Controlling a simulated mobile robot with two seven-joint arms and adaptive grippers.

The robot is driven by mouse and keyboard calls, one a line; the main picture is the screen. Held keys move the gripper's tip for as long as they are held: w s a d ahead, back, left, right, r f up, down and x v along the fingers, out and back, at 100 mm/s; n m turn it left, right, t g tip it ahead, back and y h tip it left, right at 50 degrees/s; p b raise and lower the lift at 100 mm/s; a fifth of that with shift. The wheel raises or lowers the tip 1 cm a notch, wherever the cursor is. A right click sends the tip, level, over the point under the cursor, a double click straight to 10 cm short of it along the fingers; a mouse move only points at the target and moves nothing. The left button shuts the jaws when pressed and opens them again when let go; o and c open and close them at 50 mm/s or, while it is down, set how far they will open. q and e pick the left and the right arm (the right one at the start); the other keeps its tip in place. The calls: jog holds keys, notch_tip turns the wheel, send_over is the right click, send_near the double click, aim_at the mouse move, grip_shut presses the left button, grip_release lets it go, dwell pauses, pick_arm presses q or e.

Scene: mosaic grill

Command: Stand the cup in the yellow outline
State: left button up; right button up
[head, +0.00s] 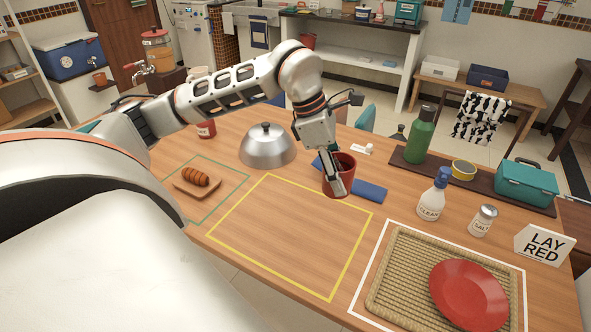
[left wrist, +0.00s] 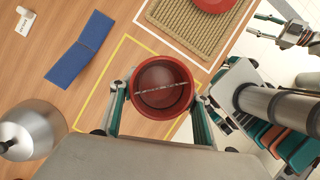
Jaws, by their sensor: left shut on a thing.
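The red cup (head: 347,174) is held upright by my left gripper (head: 335,178), whose fingers close on its sides. In the left wrist view the cup (left wrist: 162,85) is seen from above between the fingers, its mouth open. In the head view the cup shows just beyond the far edge of the yellow outline (head: 351,259), near its far right corner. In the left wrist view it covers part of the outline. Its height above the table is hard to tell. A metal part, seemingly my right gripper (left wrist: 262,28), shows at the upper right; its jaw state is unclear.
The yellow outline is empty. A blue cloth (head: 369,190) lies behind the cup, with a steel dome (head: 267,148) to its left. A spray bottle (head: 432,198) and salt shaker (head: 482,221) stand right. A woven mat (head: 393,276) with a red plate (head: 468,294) lies front right.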

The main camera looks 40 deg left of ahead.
pick_arm(q)
jog(key=shift+f, duration=9.95)
jog(key=o, duration=1.2)
jog(key=shift+f, duration=0.1)
